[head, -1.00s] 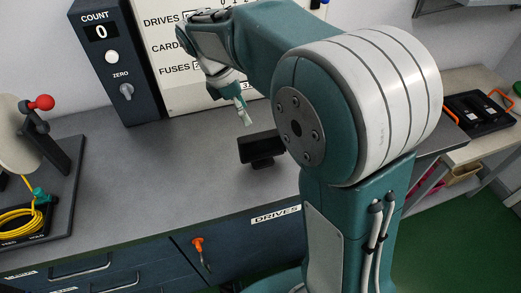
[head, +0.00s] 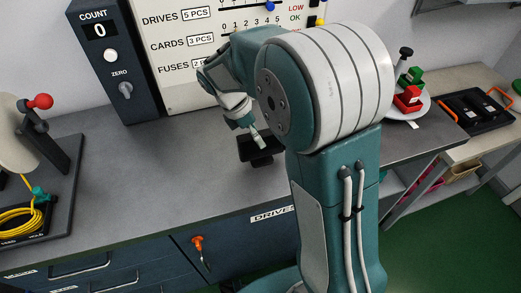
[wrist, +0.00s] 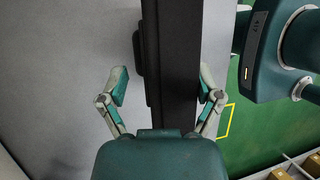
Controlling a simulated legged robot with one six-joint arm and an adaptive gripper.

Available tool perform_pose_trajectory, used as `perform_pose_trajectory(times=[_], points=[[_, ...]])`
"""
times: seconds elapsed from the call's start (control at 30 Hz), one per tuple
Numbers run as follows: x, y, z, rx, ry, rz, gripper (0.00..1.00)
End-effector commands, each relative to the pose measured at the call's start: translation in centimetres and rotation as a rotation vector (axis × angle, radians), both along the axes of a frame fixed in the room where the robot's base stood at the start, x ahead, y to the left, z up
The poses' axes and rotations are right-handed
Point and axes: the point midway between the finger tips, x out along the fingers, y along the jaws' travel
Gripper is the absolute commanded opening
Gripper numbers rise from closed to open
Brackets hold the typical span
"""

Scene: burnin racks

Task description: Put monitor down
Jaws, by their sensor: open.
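The monitor (head: 270,158) is a small black screen on a stand. It is on the grey bench (head: 160,165), near the front edge above the DRIVES label, partly hidden by my gripper. My gripper (head: 258,140) is at the monitor in the head view. In the wrist view the monitor (wrist: 172,50) is a long dark upright bar between the two open fingers of my gripper (wrist: 163,86). Gaps show beside the left finger; the right finger is close to the monitor's side, and I cannot tell if it touches.
A counter box (head: 107,60) and a white board (head: 180,45) stand behind. A black fixture with a red knob (head: 40,102) is at the left. A white round plate with red and green blocks (head: 408,105) and a black tray (head: 475,112) are at the right. The bench's middle is clear.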

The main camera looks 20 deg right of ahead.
Motion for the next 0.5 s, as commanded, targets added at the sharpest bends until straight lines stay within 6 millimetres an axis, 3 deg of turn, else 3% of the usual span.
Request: perform_pose_trajectory(times=[0.13,0.5], points=[[-0.28,-0.43,-0.90,0.000,0.000,0.000,0.83],[-0.24,-0.41,-0.99,0.000,-0.001,0.000,0.83]])
